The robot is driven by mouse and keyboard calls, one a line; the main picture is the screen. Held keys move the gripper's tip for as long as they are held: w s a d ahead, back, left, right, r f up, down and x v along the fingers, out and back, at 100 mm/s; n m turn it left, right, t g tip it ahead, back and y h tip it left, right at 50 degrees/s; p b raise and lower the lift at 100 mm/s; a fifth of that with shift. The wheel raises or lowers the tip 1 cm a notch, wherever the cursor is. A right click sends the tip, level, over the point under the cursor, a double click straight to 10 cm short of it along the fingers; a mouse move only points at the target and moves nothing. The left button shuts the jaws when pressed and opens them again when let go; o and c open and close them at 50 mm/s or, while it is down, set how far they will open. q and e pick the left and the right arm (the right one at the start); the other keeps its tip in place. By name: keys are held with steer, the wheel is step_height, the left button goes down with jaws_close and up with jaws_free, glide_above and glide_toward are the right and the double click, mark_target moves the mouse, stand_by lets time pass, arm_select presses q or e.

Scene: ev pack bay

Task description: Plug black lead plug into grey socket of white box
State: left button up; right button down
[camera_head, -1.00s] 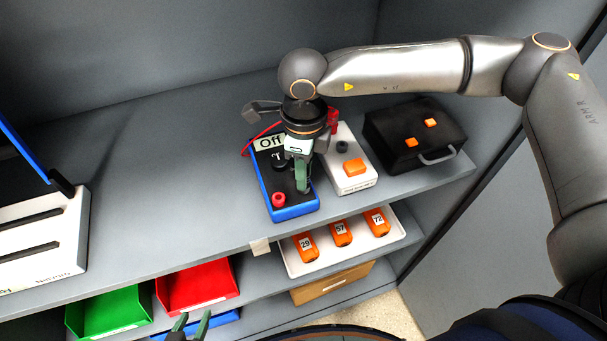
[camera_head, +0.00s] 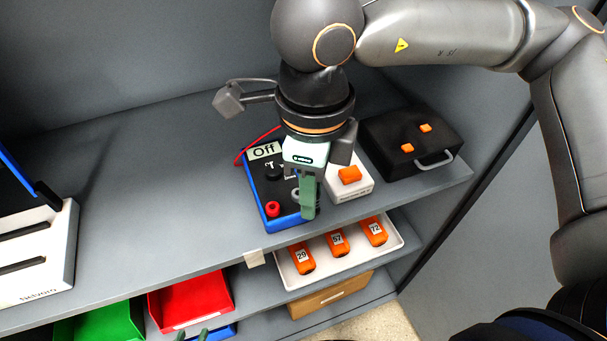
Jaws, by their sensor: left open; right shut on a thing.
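My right gripper (camera_head: 309,205) points down over the right front part of the blue-edged meter (camera_head: 268,221). It is shut on the black lead plug, which its green-grey fingers mostly hide. A grey ring (camera_head: 296,193) shows on the meter face beside the fingers. The white box (camera_head: 356,191) with an orange block (camera_head: 349,174) on top stands right of the meter. Its far part, with the grey socket, is hidden behind my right wrist. My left gripper (camera_head: 204,335) is open at the bottom edge, low in front of the shelf, with only its fingertips in view.
A black case (camera_head: 397,165) with orange blocks stands right of the white box. A red lead (camera_head: 262,140) runs behind the meter. Below are a white tray (camera_head: 286,271) of orange numbered pieces, and red (camera_head: 193,301) and green (camera_head: 101,325) bins. The shelf left of the meter is clear.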

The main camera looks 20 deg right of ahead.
steer(key=s+r, duration=0.2)
steer(key=r, duration=0.1)
steer(key=r+p, duration=0.1)
steer(key=shift+s+a+r, duration=0.15)
steer(key=shift+s+a, duration=0.1)
steer(key=shift+s, duration=0.15)
stand_by(0.4)
